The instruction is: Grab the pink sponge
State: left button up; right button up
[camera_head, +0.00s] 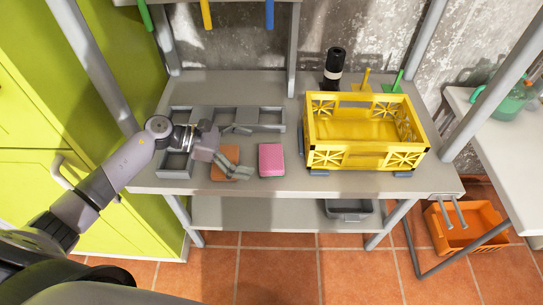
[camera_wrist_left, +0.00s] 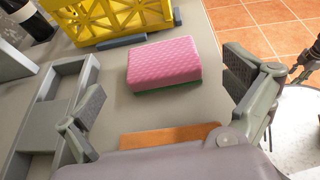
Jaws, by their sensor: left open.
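The pink sponge (camera_head: 271,160) lies flat on the grey workbench, near its front edge. In the left wrist view the pink sponge (camera_wrist_left: 164,63) shows a green underside and sits ahead of the fingers. My left gripper (camera_head: 240,163) is open and empty, just left of the sponge in the head view and apart from it. In the left wrist view the two fingers of my left gripper (camera_wrist_left: 163,95) are spread wide, with the sponge beyond the gap between them. My right gripper is not in view.
An orange flat item (camera_head: 222,176) lies partly under my left gripper. A grey compartment tray (camera_head: 265,127) is behind and left. A yellow crate (camera_head: 365,160) stands right of the sponge, with a dark bottle (camera_head: 334,68) behind it. Bare bench (camera_head: 240,90) lies behind the tray.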

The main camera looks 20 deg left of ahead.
aim_at(273, 157)
pick_arm(q)
jog(key=p+x, duration=0.1)
jog(key=x, duration=0.1)
jog(key=p+x, duration=0.1)
jog(key=x, duration=0.2)
jog(key=shift+d+r, duration=0.1)
jog(key=shift+r, duration=0.1)
jog(key=shift+w+d+f, duration=0.1)
jog(key=shift+d+f, duration=0.1)
jog(key=shift+c, duration=1.6)
jog(key=c, duration=0.7)
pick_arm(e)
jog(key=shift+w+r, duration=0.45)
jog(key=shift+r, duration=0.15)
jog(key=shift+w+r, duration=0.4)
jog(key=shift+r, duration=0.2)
pick_arm(q)
jog(key=shift+o, duration=0.2)
